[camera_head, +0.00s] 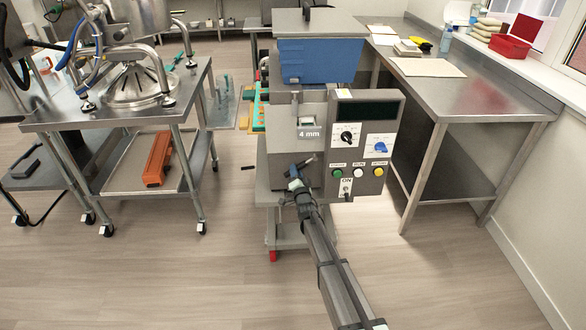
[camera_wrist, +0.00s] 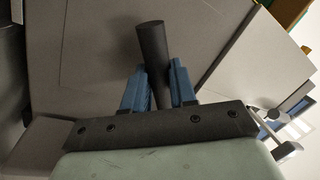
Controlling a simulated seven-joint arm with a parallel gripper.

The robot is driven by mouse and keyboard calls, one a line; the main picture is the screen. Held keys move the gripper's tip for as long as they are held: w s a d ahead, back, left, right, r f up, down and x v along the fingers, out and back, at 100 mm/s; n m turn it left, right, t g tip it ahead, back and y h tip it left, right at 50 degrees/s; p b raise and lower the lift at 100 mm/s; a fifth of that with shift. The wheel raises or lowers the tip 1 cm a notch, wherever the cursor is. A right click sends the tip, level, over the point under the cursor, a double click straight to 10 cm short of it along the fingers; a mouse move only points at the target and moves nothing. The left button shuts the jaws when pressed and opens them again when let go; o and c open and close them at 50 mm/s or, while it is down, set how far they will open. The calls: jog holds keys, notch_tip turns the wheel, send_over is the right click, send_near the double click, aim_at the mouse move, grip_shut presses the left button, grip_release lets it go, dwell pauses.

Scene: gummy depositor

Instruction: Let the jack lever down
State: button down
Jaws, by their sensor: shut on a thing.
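The gummy depositor (camera_head: 312,140) stands in the middle of the head view, with a blue hopper on top and a control panel on its right. My gripper (camera_head: 295,187) is at the depositor's lower front, to the left of the coloured buttons. In the wrist view its two blue fingers (camera_wrist: 159,88) are shut on a dark round bar, the jack lever (camera_wrist: 152,45). The lever's end sticks out beyond the fingers, with the grey machine body behind it. In the head view the lever is small, and my gripper partly covers it.
The control panel (camera_head: 360,150) with knobs, buttons and a switch is close to the right of my gripper. A steel table (camera_head: 470,90) stands at the right, and a wheeled steel cart (camera_head: 110,118) at the left. The floor in front is clear.

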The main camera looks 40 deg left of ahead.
aim_at(304, 170)
jog(key=shift+w+d+f+n+g, duration=0.2)
jog(key=shift+w+d+f+n, duration=0.25)
jog(key=shift+n, duration=0.7)
jog(key=shift+w+d+f+n+g, duration=0.25)
jog(key=shift+w+d+n, duration=0.35)
jog(key=shift+n, duration=0.5)
jog(key=shift+w+d+f+n+g, duration=0.15)
jog(key=shift+w+d+f+n, duration=0.4)
jog(key=shift+n, duration=0.6)
jog(key=shift+w+a+r, duration=0.1)
jog(key=shift+w+r, duration=0.05)
jog(key=c, duration=1.3)
grip_release()
jog(key=o, duration=0.4)
jog(key=shift+c, duration=0.2)
jog(key=shift+f, duration=0.2)
jog(key=shift+s, duration=0.2)
